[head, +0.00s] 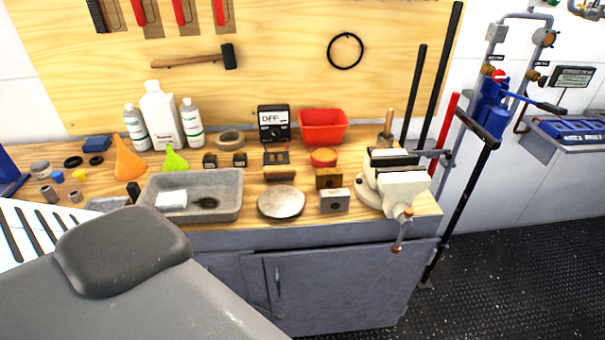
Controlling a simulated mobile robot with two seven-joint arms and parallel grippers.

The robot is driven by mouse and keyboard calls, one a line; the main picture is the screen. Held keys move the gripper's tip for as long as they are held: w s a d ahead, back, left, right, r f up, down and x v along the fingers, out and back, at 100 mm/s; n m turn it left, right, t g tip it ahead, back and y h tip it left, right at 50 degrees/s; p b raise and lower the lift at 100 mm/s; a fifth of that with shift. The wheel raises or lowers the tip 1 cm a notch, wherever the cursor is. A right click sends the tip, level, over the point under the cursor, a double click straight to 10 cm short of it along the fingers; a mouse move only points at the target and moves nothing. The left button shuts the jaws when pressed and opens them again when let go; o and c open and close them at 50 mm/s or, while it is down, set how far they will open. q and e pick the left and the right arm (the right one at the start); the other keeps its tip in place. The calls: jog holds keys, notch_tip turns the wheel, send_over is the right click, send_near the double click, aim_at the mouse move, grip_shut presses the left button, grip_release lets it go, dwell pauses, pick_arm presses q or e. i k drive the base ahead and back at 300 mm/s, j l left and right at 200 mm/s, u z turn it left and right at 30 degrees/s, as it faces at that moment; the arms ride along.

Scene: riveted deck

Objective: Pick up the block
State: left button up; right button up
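Several block-like things stand on the wooden workbench (225,219), and I cannot tell which one is the task's block. A grey metal block (335,201) with a dark round hole stands near the front edge, left of the vise. A brass-coloured block (328,179) stands just behind it. Two small black blocks (210,161) and (240,159) stand further left, behind the grey tray. Neither of my grippers shows in the head view.
A grey tray (229,185) holds a white item and a dark one. A round metal dish (281,202) sits beside it. The vise (395,183) is at the bench's right end. Bottles (162,115) and a red bin (323,127) stand behind. Floor (520,280) is clear at right.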

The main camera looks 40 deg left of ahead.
aim_at(328, 176)
jog(key=i+l+u, duration=0.2)
jog(key=l+u, duration=0.15)
jog(key=i+l+u, duration=0.15)
jog(key=l+u, duration=0.45)
jog(key=l, duration=0.55)
jog(key=i, duration=0.1)
